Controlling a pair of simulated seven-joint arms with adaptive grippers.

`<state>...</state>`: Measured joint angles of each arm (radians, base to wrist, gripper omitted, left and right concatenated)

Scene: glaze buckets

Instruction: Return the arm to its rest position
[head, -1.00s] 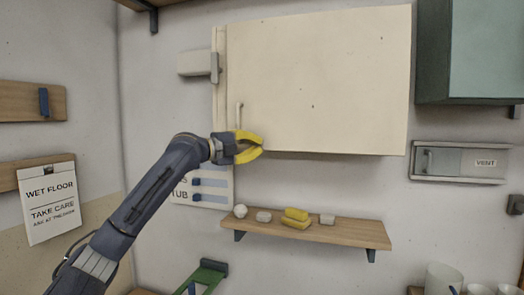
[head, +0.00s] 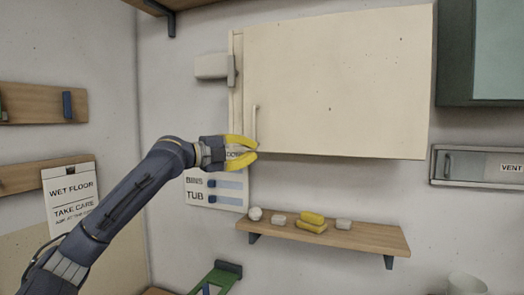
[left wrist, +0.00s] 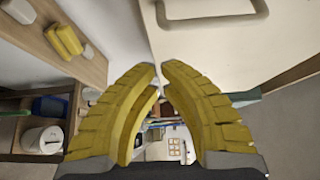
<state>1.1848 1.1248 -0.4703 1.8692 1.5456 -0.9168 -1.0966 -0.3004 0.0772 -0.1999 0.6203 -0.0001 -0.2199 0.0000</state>
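My left gripper (head: 257,149) is in front of the lower left corner of a cream wall cabinet (head: 335,80), just below its upright pale handle (head: 255,122). Its two yellow fingers curve inward, with a narrow gap between the tips and nothing between them. The left wrist view shows the same fingers (left wrist: 159,66) apart and empty, with the handle (left wrist: 215,20) beyond them and not touched. The cabinet door looks shut. My right gripper is in neither view.
A wooden shelf (head: 370,237) below the cabinet holds yellow blocks (head: 312,222) and small whitish pieces. A sign lettered TUB (head: 216,189) hangs behind the gripper. A grey vent panel (head: 470,166) is at the right. Bare wall lies between shelf and cabinet.

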